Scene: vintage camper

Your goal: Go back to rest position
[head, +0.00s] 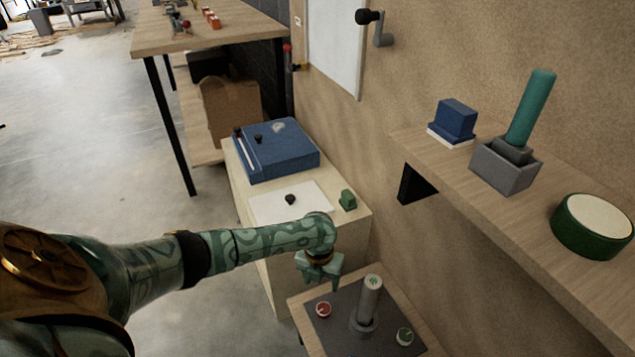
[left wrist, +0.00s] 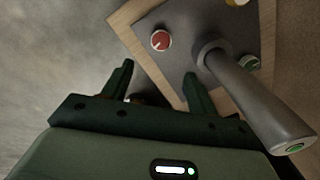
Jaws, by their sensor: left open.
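My left gripper (head: 320,286) is open and empty in the head view. It hangs above the near left part of a low wooden stand, beside a grey control panel (head: 342,333) with an upright grey lever (head: 370,298), and is apart from the lever. In the left wrist view the two dark fingers of the gripper (left wrist: 158,72) are spread with nothing between them. The lever (left wrist: 255,95) stands to their right and the red knob (left wrist: 161,40) lies beyond them. My right gripper is in neither view.
A green knob (head: 405,336) sits on the panel. Behind stands a cabinet with a blue box (head: 278,150), a white sheet (head: 275,208) and a small green object (head: 348,199). A wall shelf (head: 470,195) juts out at right. Open floor (head: 110,150) lies at left.

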